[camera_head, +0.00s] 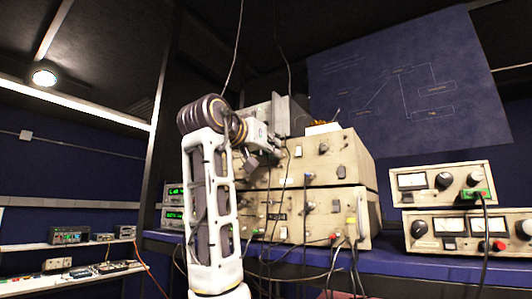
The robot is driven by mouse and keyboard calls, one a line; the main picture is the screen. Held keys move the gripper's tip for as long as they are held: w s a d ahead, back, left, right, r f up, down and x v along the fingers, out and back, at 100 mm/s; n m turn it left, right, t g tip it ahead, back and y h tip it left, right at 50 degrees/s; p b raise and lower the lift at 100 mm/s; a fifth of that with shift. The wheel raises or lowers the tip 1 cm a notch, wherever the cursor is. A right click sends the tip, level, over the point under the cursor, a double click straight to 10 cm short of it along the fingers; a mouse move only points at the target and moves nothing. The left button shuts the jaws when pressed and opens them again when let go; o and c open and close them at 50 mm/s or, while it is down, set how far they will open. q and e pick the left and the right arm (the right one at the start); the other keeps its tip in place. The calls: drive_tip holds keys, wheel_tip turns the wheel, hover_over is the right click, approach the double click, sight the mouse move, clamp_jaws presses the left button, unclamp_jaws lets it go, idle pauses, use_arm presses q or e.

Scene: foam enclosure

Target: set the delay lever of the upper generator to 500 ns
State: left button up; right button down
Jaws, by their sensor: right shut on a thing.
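The upper generator (333,157) is a beige box with knobs and switches on its front, stacked on a similar lower generator (350,207). My right arm rises in front of their left side. My right gripper (252,161) is at the left part of the upper generator's front panel, shut on a small part there, which looks to be the delay lever. The lever itself is hidden behind the fingers, and its setting cannot be read. My left gripper is not in view.
Cables hang in front of both generators, some plugged into the lower one. The blue bench (400,264) carries two meter units (445,182) at right. Green-display instruments (174,193) stand left of my arm. A shelf (70,244) with small devices is at far left.

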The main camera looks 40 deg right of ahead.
drive_tip(key=c, duration=1.6)
unclamp_jaws()
drive_tip(key=shift+s+d, duration=0.1)
drive_tip(key=shift+s, duration=0.15)
drive_tip(key=shift+w+a, duration=0.1)
drive_tip(key=shift+a, duration=0.1)
drive_tip(key=v, duration=1.1)
drive_tip(key=shift+a, duration=0.35)
